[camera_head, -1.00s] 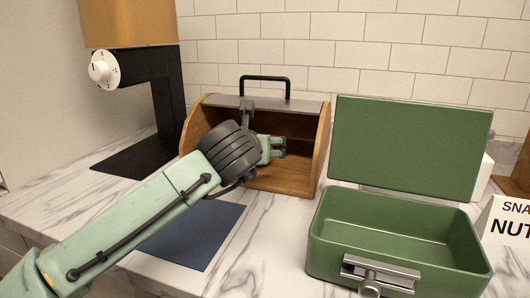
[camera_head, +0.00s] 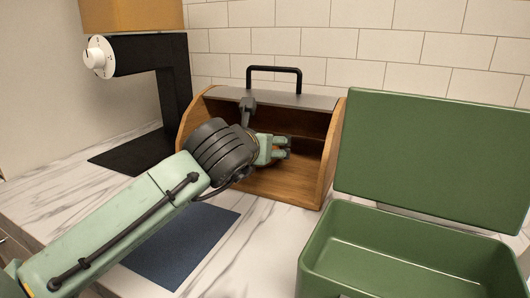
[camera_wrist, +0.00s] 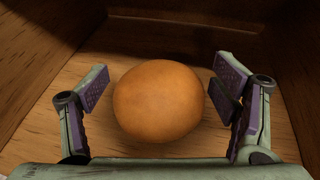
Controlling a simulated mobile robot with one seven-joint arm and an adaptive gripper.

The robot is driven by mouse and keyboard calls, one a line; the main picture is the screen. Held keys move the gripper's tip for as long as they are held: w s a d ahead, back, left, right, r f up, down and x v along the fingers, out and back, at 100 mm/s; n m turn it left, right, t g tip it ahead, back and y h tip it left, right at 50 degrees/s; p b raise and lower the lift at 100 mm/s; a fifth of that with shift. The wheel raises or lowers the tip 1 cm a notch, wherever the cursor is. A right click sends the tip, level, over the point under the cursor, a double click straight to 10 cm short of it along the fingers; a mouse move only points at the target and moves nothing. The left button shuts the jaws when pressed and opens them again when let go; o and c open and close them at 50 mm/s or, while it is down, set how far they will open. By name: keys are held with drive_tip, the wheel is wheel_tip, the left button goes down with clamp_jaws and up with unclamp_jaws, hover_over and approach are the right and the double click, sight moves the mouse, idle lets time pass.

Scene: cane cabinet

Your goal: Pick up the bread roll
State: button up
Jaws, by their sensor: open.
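The bread roll (camera_wrist: 157,100) is round and orange-brown. In the wrist view it sits on the wooden floor of the bread box, between the two fingers of my gripper (camera_wrist: 160,105). The fingers stand apart, with a gap on each side of the roll. In the head view my gripper (camera_head: 284,147) reaches into the open wooden bread box (camera_head: 290,182). The roll is mostly hidden there behind my gripper; only a small orange patch shows between the fingers.
A green lunch box (camera_head: 345,225) stands open and empty at the right. A dark blue mat (camera_head: 180,248) lies in front of the bread box. A black appliance (camera_head: 172,85) with a white dial stands at the back left. The bread box walls are close around my gripper.

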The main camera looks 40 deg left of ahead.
drive_tip(key=shift+c, duration=0.2)
drive_tip(key=c, duration=1.2)
drive_tip(key=shift+c, duration=0.2)
